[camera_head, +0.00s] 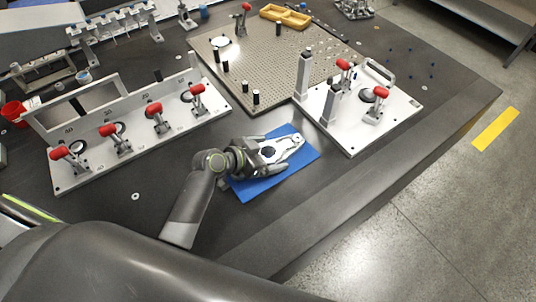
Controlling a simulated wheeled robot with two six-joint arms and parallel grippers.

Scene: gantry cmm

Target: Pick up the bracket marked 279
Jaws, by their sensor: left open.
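My left arm reaches in from the lower left, and its gripper (296,143) is open just over a blue mat (247,190). A pale grey part shows at and between the fingers, which may be the bracket; I cannot tell it clearly from the fingers. I cannot read any number 279 on it. Whether the fingers touch it is hidden by the gripper. My right gripper is not in view.
A long fixture plate (85,180) with red-handled clamps stands left of the mat. A second clamp plate (350,140) with upright posts stands right. A perforated plate (285,60) with black pins lies behind. The dark table front (320,215) is clear.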

